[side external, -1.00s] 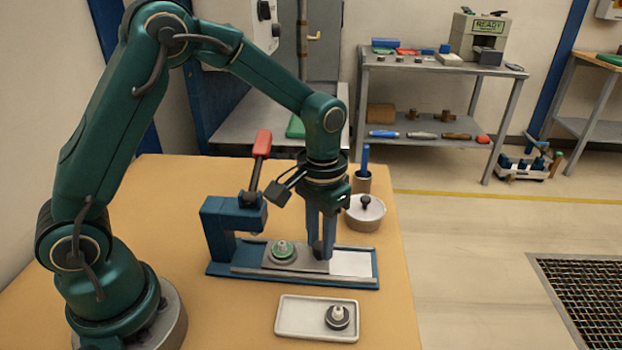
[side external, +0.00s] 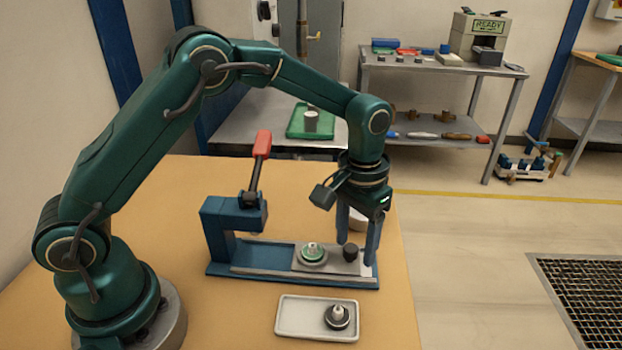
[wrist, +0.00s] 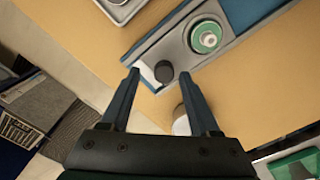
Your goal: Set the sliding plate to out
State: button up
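The grey sliding plate (side external: 331,262) sits at the right end of the blue rail fixture (side external: 255,270), away from the clamp post. It carries a green-ringed part with a white top (side external: 313,252) and a dark round knob (side external: 350,252). My gripper (side external: 357,250) is over the plate's right end, fingers pointing down and apart. In the wrist view the fingers of my gripper (wrist: 158,76) are spread wide, with the knob (wrist: 164,72) between their tips and visible gaps beside it. The green-ringed part (wrist: 206,38) also shows there.
A clamp with a red handle (side external: 262,144) stands raised at the fixture's left. A white tray (side external: 290,318) with a dark, white-topped part (side external: 337,317) lies in front. A round container (side external: 357,220) is partly hidden behind my gripper. The table's right edge is close by.

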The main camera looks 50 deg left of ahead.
jog(key=shift+r, duration=0.1)
jog(key=shift+r, duration=2.5)
jog(key=shift+a+r, duration=0.15)
jog(key=shift+r, duration=0.1)
notch_tip(320, 180, up, 6)
jog(key=t, duration=0.2)
send_over(342, 256)
jog(key=s+a+r+t, duration=0.2)
jog(key=s+a+r, duration=0.1)
jog(key=s+r, duration=0.35)
jog(key=s+a+f+t, duration=0.1)
jog(key=s+a+f, duration=0.1)
jog(key=s+f, duration=0.4)
jog(key=s, duration=0.4)
